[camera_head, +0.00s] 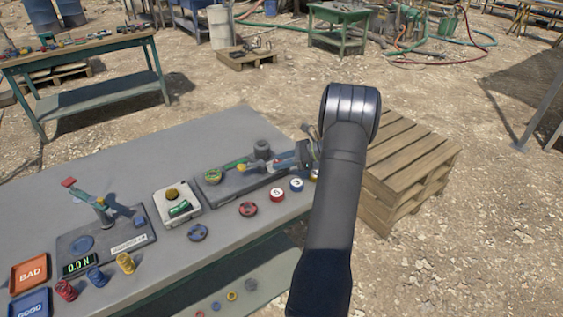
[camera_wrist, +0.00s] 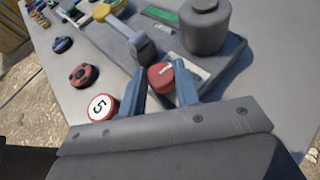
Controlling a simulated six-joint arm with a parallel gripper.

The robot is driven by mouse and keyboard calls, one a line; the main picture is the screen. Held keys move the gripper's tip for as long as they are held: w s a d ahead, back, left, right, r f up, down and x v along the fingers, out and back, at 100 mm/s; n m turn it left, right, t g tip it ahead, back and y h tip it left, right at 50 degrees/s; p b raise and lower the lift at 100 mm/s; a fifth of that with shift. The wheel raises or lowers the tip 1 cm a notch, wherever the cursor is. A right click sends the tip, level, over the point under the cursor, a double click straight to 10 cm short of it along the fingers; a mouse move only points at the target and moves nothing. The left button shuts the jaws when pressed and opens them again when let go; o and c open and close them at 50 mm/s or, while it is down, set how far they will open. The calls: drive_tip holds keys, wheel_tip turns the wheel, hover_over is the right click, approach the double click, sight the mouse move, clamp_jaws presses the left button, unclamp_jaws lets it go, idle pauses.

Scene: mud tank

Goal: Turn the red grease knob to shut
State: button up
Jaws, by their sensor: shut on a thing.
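The red knob (camera_wrist: 161,75), with a white mark on its top, sits on the grey fixture plate (camera_wrist: 100,37) in the wrist view. My gripper (camera_wrist: 160,84) has one blue-grey finger on each side of the knob and is shut on it. The knob's lower side is hidden between the fingers. In the head view my gripper (camera_head: 287,161) reaches in from the right over the right part of the fixture plate (camera_head: 214,192). The knob cannot be made out there.
A grey cylinder (camera_wrist: 205,25) stands close behind the knob. A grey lever with a yellow part (camera_wrist: 117,17) lies to its left. A white-topped disc marked 5 (camera_wrist: 102,107) and a red-and-black handwheel (camera_wrist: 83,76) lie near. A wooden pallet stack (camera_head: 408,160) stands right of the bench.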

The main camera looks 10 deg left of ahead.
drive_tip(key=n+g+h, duration=0.1)
drive_tip(key=n+g, duration=0.3)
drive_tip(key=n+g+h, duration=0.1)
drive_tip(key=n+g, duration=0.1)
drive_tip(key=shift+w+a+h, duration=0.1)
drive_tip(key=shift+w+h, duration=0.2)
drive_tip(key=shift+w, duration=0.05)
drive_tip(key=shift+g, duration=0.5)
drive_tip(key=o, duration=1)
drive_tip(key=shift+t, duration=0.3)
